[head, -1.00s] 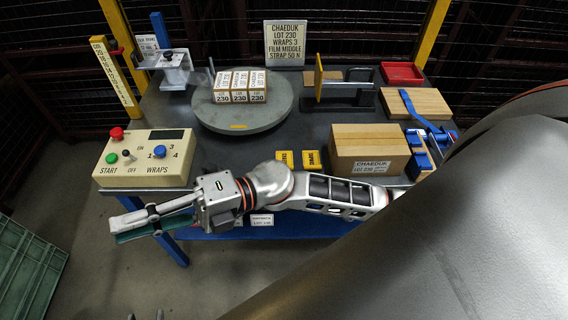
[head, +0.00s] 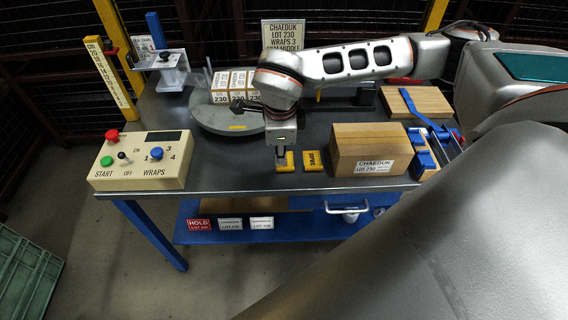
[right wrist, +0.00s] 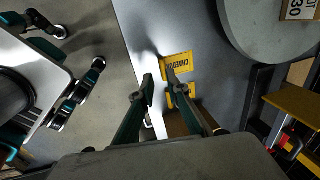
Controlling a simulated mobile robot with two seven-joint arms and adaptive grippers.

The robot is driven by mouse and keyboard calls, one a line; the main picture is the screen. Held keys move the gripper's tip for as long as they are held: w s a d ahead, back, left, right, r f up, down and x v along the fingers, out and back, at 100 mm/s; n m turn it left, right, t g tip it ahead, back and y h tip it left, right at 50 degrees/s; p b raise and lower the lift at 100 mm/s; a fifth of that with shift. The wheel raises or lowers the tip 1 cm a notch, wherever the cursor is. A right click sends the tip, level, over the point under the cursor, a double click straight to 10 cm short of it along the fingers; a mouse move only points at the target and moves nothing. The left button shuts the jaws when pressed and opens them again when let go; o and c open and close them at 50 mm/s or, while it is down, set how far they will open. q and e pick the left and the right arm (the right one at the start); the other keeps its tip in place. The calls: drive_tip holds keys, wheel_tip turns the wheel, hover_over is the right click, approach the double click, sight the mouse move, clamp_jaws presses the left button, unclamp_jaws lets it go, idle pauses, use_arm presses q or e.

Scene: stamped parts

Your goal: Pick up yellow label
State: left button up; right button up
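Two yellow labels with dark lettering lie near the table's front edge. The left yellow label (head: 285,167) is partly hidden by my right gripper (head: 281,156), which points down just over it. The right yellow label (head: 313,161) lies beside it, clear of the gripper. In the right wrist view, one yellow label (right wrist: 178,62) shows just past the fingertips of my right gripper (right wrist: 159,77). The other label (right wrist: 184,93) is partly behind a finger. The fingers are apart with nothing between them. Whether they touch the label is unclear.
A cardboard box (head: 366,145) stands right of the labels. A grey turntable (head: 215,122) with small cartons (head: 220,83) is behind them. A control box (head: 142,160) is at the left. The tabletop between control box and labels is clear.

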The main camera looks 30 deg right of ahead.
sight(283, 170)
drive_tip(key=f, duration=0.2)
drive_tip(key=w+d+f, duration=0.1)
drive_tip(key=f, duration=0.2)
drive_tip(key=f+b, duration=0.1)
drive_tip(key=f, duration=0.1)
drive_tip(key=shift+w+d+f, duration=0.15)
drive_tip(key=shift+d+f, duration=0.1)
drive_tip(key=shift+d, duration=0.05)
drive_tip(key=c, duration=0.3)
drive_tip(key=shift+r, duration=0.15)
